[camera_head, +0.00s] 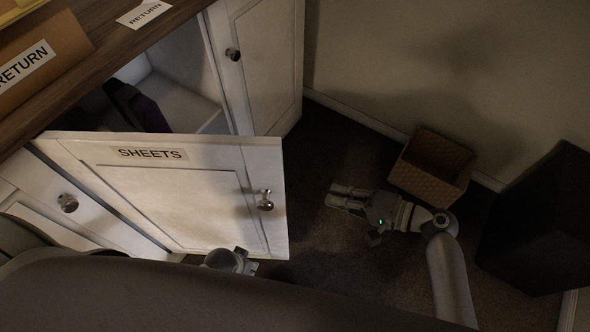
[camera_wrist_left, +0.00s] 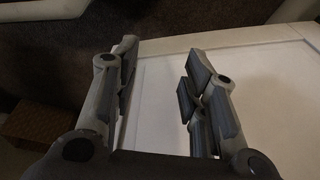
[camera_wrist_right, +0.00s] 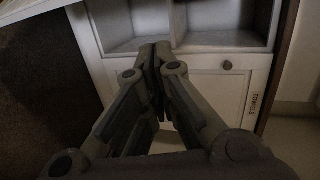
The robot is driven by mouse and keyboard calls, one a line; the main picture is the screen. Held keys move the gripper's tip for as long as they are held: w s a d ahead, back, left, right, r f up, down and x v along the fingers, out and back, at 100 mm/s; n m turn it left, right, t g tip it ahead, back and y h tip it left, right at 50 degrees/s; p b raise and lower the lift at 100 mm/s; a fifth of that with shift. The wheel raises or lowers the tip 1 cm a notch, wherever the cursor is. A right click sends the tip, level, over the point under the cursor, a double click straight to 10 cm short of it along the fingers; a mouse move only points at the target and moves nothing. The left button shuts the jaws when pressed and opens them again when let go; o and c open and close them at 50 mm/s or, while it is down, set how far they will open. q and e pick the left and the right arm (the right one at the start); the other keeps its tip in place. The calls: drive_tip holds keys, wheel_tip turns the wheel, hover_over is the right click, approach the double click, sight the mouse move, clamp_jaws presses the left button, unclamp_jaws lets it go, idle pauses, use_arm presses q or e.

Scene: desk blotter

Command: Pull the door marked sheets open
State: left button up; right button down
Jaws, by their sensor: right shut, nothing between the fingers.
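The white door marked SHEETS (camera_head: 160,200) stands swung well out from the cabinet, its label (camera_head: 149,153) near its top edge. Its round metal knob (camera_head: 266,200) is near its free edge. My left gripper (camera_head: 235,260) is low at the door's lower edge, mostly hidden by my arm. In the left wrist view my left gripper (camera_wrist_left: 160,58) has its fingers spread, with the white door panel (camera_wrist_left: 265,90) behind and to the right; I cannot tell whether they touch it. My right gripper (camera_head: 345,197) is shut and empty, right of the door above the floor.
A dark purple item (camera_head: 140,105) lies inside the open cabinet. Another white door (camera_head: 265,60) stands behind. A wicker basket (camera_head: 432,165) and a black box (camera_head: 540,220) are on the right.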

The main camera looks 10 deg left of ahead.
wheel_tip(320, 180, up, 10)
drive_tip(key=a+g+y, duration=0.1)
drive_tip(key=y, duration=0.3)
drive_tip(key=w+a, duration=0.2)
drive_tip(key=a, duration=0.8)
use_arm(q)
drive_tip(key=shift+s+f+p, duration=0.25)
drive_tip(key=shift+s+f, duration=0.15)
drive_tip(key=shift+f, duration=0.2)
drive_tip(key=shift+s+f+p, duration=0.25)
drive_tip(key=shift+s+f, duration=0.15)
drive_tip(key=shift+f, duration=0.2)
use_arm(e)
drive_tip(key=s, duration=0.4)
drive_tip(key=shift+d+f+n, duration=0.15)
drive_tip(key=shift+d+n, duration=0.2)
drive_tip(key=shift+n, duration=0.05)
